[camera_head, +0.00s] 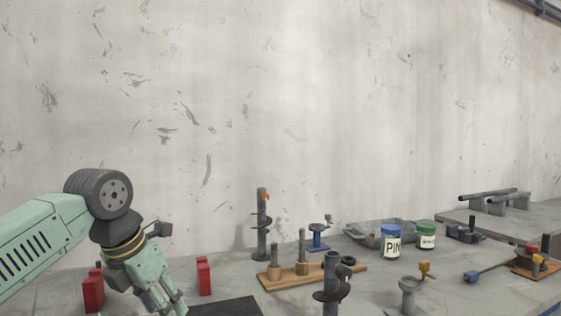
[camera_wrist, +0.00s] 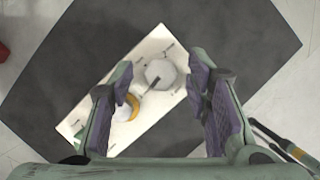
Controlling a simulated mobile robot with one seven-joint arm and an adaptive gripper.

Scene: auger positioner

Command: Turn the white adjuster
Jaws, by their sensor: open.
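In the wrist view a white board (camera_wrist: 162,40) lies tilted on a dark mat. A pale grey-white round knob (camera_wrist: 163,71) with a dark pointer-like mark sits on its upper part. A white round piece (camera_wrist: 122,108) with a yellow crescent edge sits lower left on the board. I cannot tell for sure which one is the white adjuster. My gripper (camera_wrist: 160,78) is open above the board, its purple-padded fingers on either side of these pieces and holding nothing. In the head view my gripper (camera_head: 172,306) points down at the lower left; the board is not visible there.
The dark mat (camera_head: 226,307) shows right of my gripper. Red blocks (camera_head: 204,276) stand near the arm. To the right are an upright auger (camera_head: 262,235), a wooden base with posts (camera_head: 330,276), another auger (camera_head: 331,290) and a jar marked PIN (camera_head: 391,243). A wall stands behind.

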